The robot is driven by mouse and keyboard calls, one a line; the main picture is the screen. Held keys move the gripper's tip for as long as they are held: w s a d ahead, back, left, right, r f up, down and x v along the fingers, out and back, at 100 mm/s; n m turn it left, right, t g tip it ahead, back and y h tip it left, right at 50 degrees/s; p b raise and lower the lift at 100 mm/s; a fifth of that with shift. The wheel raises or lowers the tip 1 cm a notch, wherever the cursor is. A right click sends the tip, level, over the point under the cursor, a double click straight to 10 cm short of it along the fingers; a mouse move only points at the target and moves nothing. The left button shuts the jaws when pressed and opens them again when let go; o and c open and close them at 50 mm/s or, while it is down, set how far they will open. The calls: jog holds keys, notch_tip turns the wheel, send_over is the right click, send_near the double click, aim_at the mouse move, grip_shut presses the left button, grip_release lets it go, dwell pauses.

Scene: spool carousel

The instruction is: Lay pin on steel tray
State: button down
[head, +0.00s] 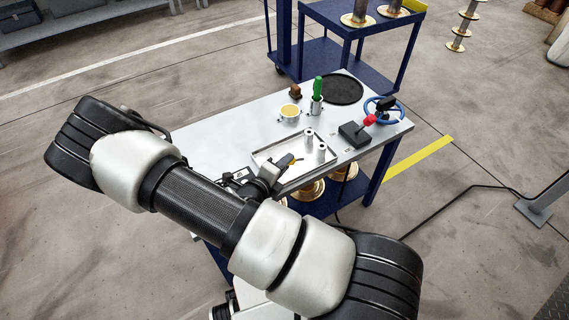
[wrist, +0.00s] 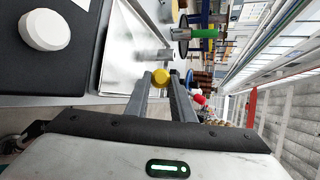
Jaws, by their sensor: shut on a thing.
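My gripper (head: 285,162) is over the near part of the shallow steel tray (head: 262,155) on the table. A small yellow round-ended piece (head: 297,160), seemingly the pin's head, shows at its fingertips. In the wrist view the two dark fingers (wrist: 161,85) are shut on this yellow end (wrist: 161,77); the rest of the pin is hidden. The tray (wrist: 122,50) shows just beyond the fingers. I cannot tell whether the pin touches the tray.
A black box (head: 354,134) with a red knob (head: 369,120) and a blue handwheel (head: 384,105) are at the right. A white disc (wrist: 45,30) is left in the wrist view.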

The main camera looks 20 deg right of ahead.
jog(key=shift+f+b, duration=0.35)
jog(key=shift+f, duration=0.35)
jog(key=c, duration=1.4)
grip_release()
jog(key=shift+c, duration=0.2)
jog(key=p+v, duration=0.3)
jog(key=v, duration=1.4)
jog(key=shift+a+p, duration=0.15)
jog(key=shift+p, duration=0.15)
jog(key=shift+r, duration=0.15)
